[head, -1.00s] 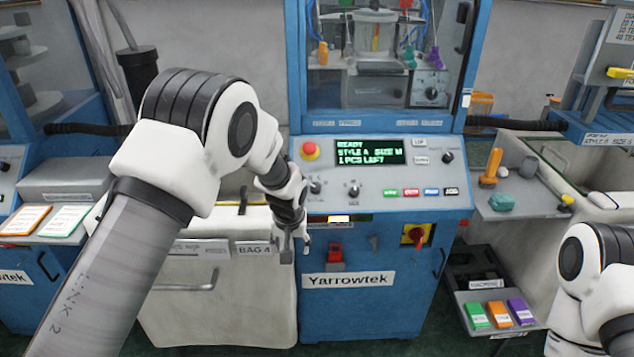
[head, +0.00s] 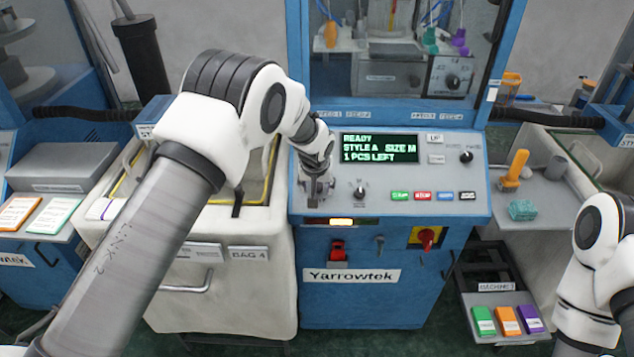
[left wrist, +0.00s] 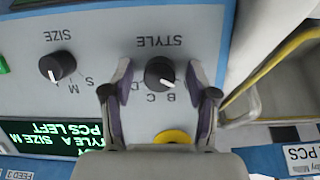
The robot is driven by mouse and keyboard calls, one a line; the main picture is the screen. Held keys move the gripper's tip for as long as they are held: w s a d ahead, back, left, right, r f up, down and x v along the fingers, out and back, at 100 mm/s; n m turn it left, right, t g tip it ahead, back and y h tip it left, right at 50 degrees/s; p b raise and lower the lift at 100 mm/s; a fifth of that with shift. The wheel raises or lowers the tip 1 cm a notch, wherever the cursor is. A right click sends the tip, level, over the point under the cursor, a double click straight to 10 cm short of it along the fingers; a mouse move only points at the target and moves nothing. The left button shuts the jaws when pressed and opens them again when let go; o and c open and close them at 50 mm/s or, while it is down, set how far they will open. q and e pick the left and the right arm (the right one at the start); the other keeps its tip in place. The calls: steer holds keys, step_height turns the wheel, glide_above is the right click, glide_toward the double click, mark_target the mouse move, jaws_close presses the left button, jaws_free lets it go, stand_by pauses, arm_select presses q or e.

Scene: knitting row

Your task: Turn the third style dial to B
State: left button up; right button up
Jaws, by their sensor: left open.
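The blue machine (head: 300,215) in the middle has a grey sloped panel and a screen (head: 378,148) reading READY, STYLE A, SIZE M, 1 PCS LEFT. The black style dial (left wrist: 161,73) shows upside down in the left wrist view. Its white mark points down and right; B, C and D are legible, and A is not visible. My left gripper (left wrist: 160,68) is open, with one finger on each side of the dial; contact cannot be told. In the head view my left gripper (head: 316,200) hides the dial. My right gripper is out of view.
The size dial (left wrist: 58,66) is beside the style dial. A yellow ring (left wrist: 174,137) is partly hidden by my gripper. Coloured buttons (head: 423,196) line the panel. A red switch (head: 426,238) is below. A white bin (head: 220,290) stands at left.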

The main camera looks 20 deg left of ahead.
arm_select(q)
steer(key=shift+w+f, duration=0.25)
steer(key=shift+w, duration=0.05)
steer(key=shift+s+r, duration=0.15)
steer(key=shift+r, duration=0.05)
steer(key=shift+s+r, duration=0.2)
steer(key=shift+s, duration=0.1)
steer(key=shift+c, duration=1.1)
steer(key=shift+s+r, duration=0.1)
steer(key=c, duration=0.5)
jaws_close()
